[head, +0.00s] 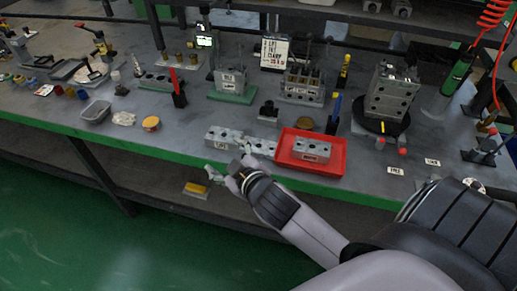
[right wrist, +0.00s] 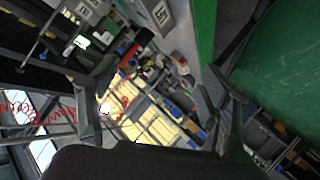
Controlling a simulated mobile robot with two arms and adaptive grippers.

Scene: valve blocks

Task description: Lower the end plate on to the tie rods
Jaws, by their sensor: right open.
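A grey block with a paper label and round holes (head: 311,150) lies in the red tray (head: 339,160) at the table's front edge. Another labelled grey block (head: 222,138) lies left of the tray. I cannot tell which block is the end plate. A grey valve block assembly (head: 302,86) with dark upright rods, which look like the tie rods, stands farther back. My right gripper (head: 227,167) is open at the front edge, just before the left block, and holds nothing visible. In the right wrist view its open fingers (right wrist: 160,97) are apart. My left gripper is out of view.
A tall block stack (head: 388,94) stands on a black round base at the right. A block on a green base (head: 232,84) stands behind. Free table lies left of the blocks.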

